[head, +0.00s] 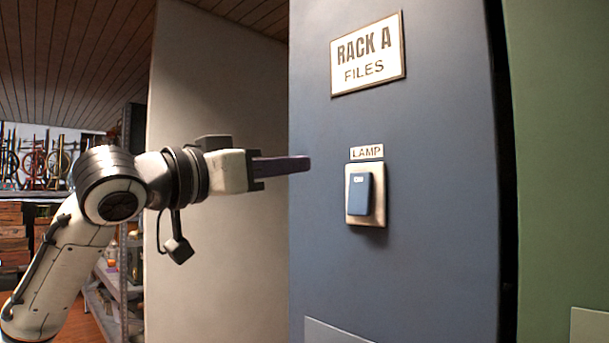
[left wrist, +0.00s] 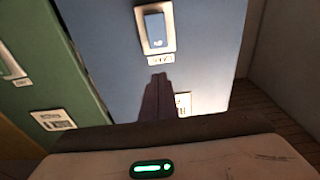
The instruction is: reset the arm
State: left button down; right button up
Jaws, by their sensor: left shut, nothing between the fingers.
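My left arm comes in from the left in the head view and is raised and bent. Its gripper (head: 306,163) is shut and empty, and it points right toward the blue-grey rack panel. The fingertips appear left of and slightly above the blue rocker switch (head: 359,193), apart from it. The switch sits on a beige plate under a LAMP label (head: 367,153). In the left wrist view the scene is upside down; the shut dark fingers (left wrist: 157,88) show below the switch (left wrist: 155,31). My right gripper is not in view.
The blue-grey panel (head: 440,120) bears a RACK A FILES sign (head: 367,54). A green panel (head: 560,150) stands at the right. A pale wall (head: 215,270) is behind the gripper. Metal shelving (head: 125,270) and bicycles (head: 45,162) are at the far left.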

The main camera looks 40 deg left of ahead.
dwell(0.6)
